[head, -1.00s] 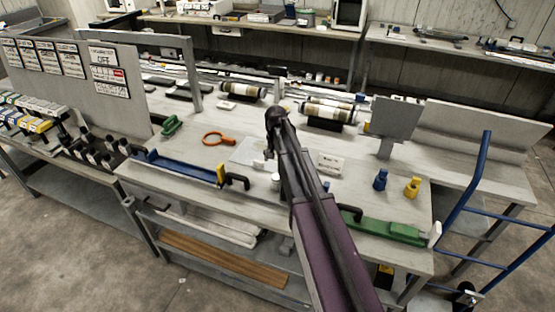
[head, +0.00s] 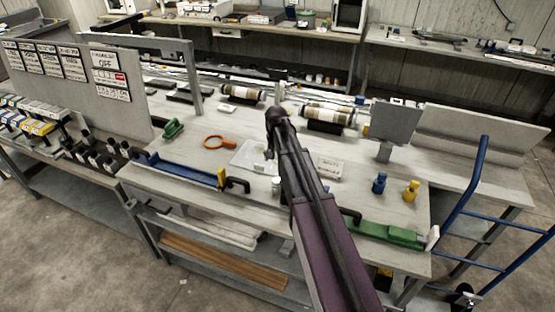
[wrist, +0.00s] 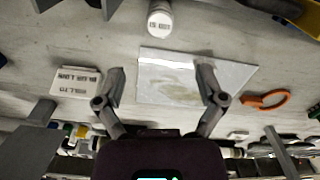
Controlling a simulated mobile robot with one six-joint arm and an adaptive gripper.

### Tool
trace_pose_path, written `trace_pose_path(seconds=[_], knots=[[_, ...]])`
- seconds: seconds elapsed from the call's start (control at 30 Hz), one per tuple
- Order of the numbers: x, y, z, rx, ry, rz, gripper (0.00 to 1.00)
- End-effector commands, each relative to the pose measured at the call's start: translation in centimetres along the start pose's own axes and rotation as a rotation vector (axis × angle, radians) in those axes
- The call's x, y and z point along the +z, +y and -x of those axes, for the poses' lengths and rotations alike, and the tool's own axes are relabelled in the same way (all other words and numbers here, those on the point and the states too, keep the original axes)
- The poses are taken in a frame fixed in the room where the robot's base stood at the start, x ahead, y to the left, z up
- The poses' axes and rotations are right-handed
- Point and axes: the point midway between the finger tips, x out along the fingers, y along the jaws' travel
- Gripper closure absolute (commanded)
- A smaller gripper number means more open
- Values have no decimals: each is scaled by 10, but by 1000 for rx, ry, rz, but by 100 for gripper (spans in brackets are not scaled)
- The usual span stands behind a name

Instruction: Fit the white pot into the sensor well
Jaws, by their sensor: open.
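The white pot (head: 276,184) stands near the front edge of the bench, just left of my arm in the head view. In the wrist view the white pot (wrist: 160,20) is at the top centre, with dark lettering on it. My gripper (wrist: 162,82) is open and empty, its fingers apart over a flat clear sheet or bag (wrist: 180,82). The pot is outside the fingers, beyond their tips. In the head view my gripper (head: 270,152) hangs over the bench, partly hidden by my arm. I cannot make out the sensor well in either view.
A white labelled block (head: 329,168) lies right of my arm. An orange ring tool (head: 220,142) and a blue tray (head: 180,168) with a yellow end lie to the left. Blue (head: 379,183) and yellow (head: 411,191) pieces and a green tool (head: 388,232) are on the right.

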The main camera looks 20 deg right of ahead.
Motion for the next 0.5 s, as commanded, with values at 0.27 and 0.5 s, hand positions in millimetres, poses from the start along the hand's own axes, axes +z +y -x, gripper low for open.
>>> trace_pose_path(seconds=[0.27, 0.5], knots=[[16, 3, 0, 0, 0, 20, 11], [72, 13, 0, 0, 0, 105, 11]])
